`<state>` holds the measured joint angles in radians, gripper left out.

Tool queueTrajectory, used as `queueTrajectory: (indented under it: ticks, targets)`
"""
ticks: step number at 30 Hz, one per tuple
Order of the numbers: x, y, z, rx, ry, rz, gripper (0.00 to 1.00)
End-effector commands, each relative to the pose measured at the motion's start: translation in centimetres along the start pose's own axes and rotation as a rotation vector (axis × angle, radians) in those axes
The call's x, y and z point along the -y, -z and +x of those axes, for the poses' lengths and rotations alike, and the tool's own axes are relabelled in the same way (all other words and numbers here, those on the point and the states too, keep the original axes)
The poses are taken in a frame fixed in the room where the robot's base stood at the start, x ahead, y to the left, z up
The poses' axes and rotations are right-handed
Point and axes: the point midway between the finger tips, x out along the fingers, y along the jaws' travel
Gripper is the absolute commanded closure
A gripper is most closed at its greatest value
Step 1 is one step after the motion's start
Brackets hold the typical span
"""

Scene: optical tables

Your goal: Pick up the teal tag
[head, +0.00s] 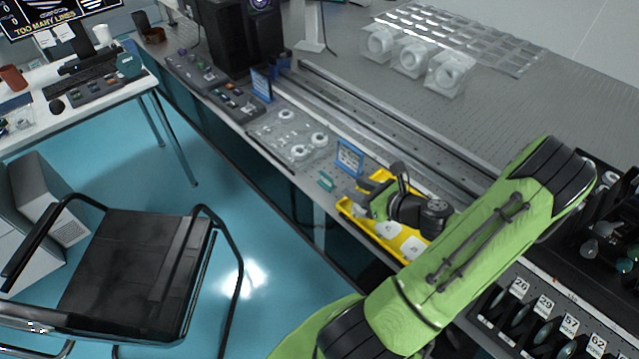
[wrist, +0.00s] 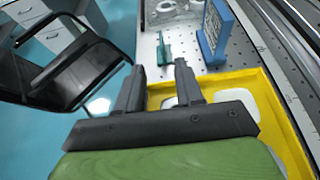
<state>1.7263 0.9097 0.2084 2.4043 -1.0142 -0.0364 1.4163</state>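The teal tag (wrist: 164,50) is a small flat piece on the perforated table top, close to the table's front edge. It also shows in the head view (head: 326,181), left of my gripper. My gripper (wrist: 159,68) is open, with its two dark fingers apart and nothing between them. In the wrist view the tag lies just beyond the fingertips, roughly in line with the gap. In the head view my gripper (head: 366,190) hangs over the yellow tray's far end.
The yellow tray (wrist: 265,85) holding white pieces is under my gripper. A blue framed sign (wrist: 213,32) stands close right of the tag. A clear tray with white rings (head: 290,138) lies farther along the table. A black chair (head: 140,265) stands on the floor.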

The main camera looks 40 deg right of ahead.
Motion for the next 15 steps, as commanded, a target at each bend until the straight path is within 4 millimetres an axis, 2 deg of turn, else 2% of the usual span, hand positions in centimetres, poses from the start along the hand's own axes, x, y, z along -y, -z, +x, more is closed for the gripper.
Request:
queueTrajectory:
  ticks: [1, 3, 6, 11, 15]
  targets:
    - [-0.1, 0.2, 1.5, 0.002, -0.006, -0.003, 0.64]
    - [-0.1, 0.2, 3.2, 0.001, -0.006, -0.004, 0.64]
    - [-0.1, 0.2, 5.0, 0.000, -0.004, -0.004, 0.64]
    - [0.0, 0.1, 6.9, 0.000, -0.003, -0.005, 0.64]
    - [0.0, 0.2, 9.7, 0.000, -0.004, -0.006, 0.64]
